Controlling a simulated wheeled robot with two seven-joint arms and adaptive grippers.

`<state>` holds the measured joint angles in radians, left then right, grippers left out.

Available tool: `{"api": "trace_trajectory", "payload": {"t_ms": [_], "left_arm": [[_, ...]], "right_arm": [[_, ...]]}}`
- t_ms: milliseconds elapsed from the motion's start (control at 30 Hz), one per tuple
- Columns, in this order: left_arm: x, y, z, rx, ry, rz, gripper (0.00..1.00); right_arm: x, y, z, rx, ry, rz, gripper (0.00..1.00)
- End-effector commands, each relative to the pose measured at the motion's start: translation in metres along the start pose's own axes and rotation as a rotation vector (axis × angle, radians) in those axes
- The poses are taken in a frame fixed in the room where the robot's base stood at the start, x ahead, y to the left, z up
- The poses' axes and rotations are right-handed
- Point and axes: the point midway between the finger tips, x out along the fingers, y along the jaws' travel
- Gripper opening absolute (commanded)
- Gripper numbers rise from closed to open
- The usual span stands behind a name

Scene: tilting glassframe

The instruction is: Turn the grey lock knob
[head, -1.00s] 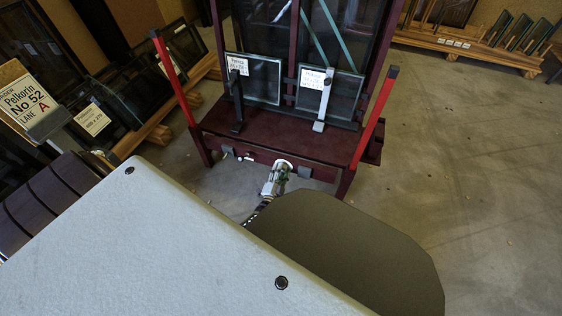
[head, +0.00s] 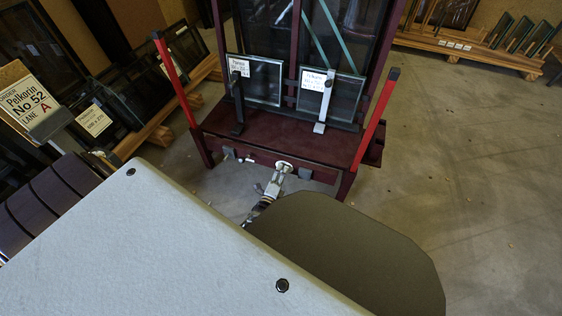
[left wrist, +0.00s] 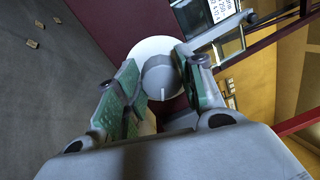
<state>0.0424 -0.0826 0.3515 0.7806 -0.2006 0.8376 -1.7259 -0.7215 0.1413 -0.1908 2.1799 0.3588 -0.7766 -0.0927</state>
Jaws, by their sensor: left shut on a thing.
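The grey lock knob (left wrist: 160,77) shows in the left wrist view in front of a round white plate (left wrist: 148,48), with a pale line on its face. My left gripper (left wrist: 162,66) has its green-padded fingers on both sides of the knob and is shut on it. In the head view the left gripper (head: 279,178) reaches the white plate (head: 284,166) on the front rail of the dark red frame stand (head: 300,145); the knob is hidden there. My right gripper is not in view.
A black clamp (head: 237,105) and a grey clamp (head: 323,103) stand before small labelled panes on the stand. Red posts (head: 376,118) rise at its front corners. Glass racks line the left and back. The floor (head: 460,190) at right is clear.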

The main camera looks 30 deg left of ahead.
Motion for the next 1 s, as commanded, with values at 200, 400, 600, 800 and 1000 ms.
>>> {"api": "trace_trajectory", "payload": {"t_ms": [200, 400, 600, 800, 1000], "left_arm": [[-0.0007, 0.0004, -0.0016, 0.062, 0.007, 0.003, 0.15], [-0.0008, 0.0005, -0.0016, 0.074, 0.008, 0.004, 0.15], [-0.0008, 0.0006, -0.0016, 0.074, 0.008, 0.004, 0.15], [-0.0007, 0.0004, -0.0011, 0.073, 0.007, 0.003, 0.59], [-0.0003, 0.0001, -0.0005, 0.072, 0.006, 0.002, 0.60]], "right_arm": [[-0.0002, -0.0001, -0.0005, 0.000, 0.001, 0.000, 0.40], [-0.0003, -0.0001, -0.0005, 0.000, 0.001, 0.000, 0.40], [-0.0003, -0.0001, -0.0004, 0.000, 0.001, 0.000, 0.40], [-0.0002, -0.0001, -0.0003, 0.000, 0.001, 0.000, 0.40], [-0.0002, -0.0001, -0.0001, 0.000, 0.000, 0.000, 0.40]]}}
